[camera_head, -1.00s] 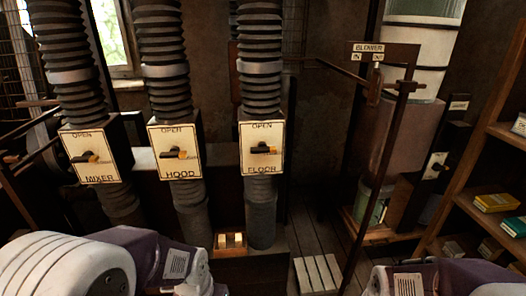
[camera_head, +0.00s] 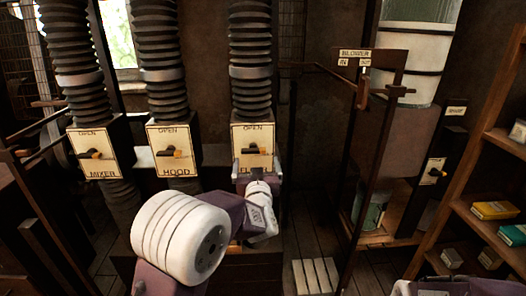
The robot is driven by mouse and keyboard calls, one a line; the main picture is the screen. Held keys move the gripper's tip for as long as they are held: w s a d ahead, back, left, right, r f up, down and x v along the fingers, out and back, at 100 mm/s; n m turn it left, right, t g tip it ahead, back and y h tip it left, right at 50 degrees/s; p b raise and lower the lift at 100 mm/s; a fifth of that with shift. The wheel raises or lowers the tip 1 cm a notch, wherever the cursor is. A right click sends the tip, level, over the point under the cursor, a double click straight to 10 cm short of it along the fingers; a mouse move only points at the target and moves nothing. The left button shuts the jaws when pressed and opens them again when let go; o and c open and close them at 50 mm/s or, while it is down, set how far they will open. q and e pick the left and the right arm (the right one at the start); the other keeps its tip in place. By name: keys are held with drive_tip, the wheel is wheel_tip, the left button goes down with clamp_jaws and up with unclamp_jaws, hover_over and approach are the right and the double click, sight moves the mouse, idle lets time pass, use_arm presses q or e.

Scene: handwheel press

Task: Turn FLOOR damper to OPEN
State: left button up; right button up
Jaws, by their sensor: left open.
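The FLOOR damper box (camera_head: 242,136) is the rightmost of three cream-faced boxes, with OPEN printed at its top. Its dark handle (camera_head: 254,150) lies about level, with the orange tip to the right. My left arm reaches up from the lower middle. My left gripper (camera_head: 253,174) is open and just below the handle, in front of the box's lower edge. It covers most of the lower label. Its fingers are small and partly hidden, and I cannot tell whether they touch the box. My right gripper is out of view; only part of that arm shows at lower right.
The HOOD box (camera_head: 173,138) and MIXER box (camera_head: 91,143) stand to the left, their handles about level too. Ribbed hoses rise above all three. A BLOWER sign (camera_head: 355,54) on a frame and a shelf (camera_head: 481,215) with small boxes stand to the right.

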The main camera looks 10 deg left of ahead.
sight(254, 151)
use_arm(q)
drive_tip(key=p+x, duration=0.1)
drive_tip(key=x, duration=0.3)
drive_tip(key=p+x, duration=0.1)
drive_tip(key=x, duration=0.3)
drive_tip(key=shift+w+a+p, duration=0.15)
drive_tip(key=shift+a+p, duration=0.15)
drive_tip(key=shift+p, duration=0.1)
drive_tip(key=shift+w+a+f, duration=0.15)
drive_tip(key=shift+w+a, duration=0.2)
drive_tip(key=shift+a, duration=0.05)
drive_tip(key=shift+d, duration=0.15)
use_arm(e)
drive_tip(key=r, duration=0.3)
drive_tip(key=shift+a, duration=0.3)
use_arm(q)
drive_tip(key=c, duration=1.4)
